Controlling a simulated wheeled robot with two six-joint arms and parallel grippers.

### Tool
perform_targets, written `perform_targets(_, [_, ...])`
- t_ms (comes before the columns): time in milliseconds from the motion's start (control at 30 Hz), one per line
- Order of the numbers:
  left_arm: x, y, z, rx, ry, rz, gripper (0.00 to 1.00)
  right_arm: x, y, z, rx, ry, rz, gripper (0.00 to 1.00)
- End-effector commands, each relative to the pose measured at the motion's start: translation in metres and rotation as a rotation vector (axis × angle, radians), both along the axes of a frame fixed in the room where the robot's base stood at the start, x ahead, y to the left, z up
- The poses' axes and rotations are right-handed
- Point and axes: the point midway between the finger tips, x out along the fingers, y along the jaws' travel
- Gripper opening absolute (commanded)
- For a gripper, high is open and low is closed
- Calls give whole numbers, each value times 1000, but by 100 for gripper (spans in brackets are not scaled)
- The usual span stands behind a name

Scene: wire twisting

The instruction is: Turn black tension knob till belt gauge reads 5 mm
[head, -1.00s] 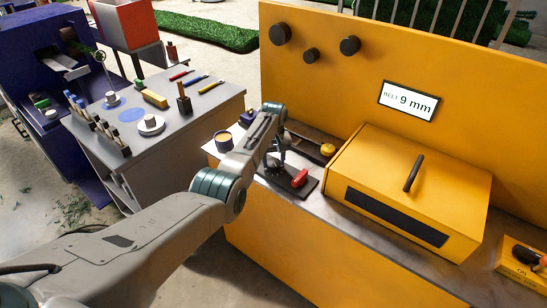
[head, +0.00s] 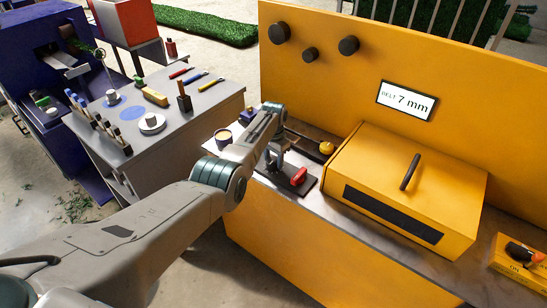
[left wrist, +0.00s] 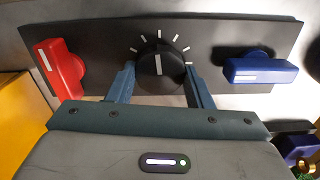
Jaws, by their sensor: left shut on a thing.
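The black tension knob (left wrist: 160,62) sits on a dark panel (left wrist: 208,40) in the left wrist view, with white tick marks around its far side. A white line on its face runs about straight up and down in the picture. My left gripper (left wrist: 160,88) is closed around the knob, one finger on each side. In the head view my left gripper (head: 277,160) is low over the dark panel, and the knob is hidden there. The belt gauge (head: 407,101) on the yellow back wall reads 7 mm. My right gripper is not in view.
A red lever (left wrist: 61,68) and a blue lever (left wrist: 260,68) flank the knob closely. A yellow box (head: 415,185) with a black handle stands right of the panel. A grey table (head: 205,110) with tools and cups stands left.

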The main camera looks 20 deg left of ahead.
Motion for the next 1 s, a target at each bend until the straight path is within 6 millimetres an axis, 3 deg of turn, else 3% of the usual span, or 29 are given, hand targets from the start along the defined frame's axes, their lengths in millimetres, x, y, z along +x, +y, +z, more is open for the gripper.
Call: perform_targets(1000, [0,-2,2,1,-4,-927,24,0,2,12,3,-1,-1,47])
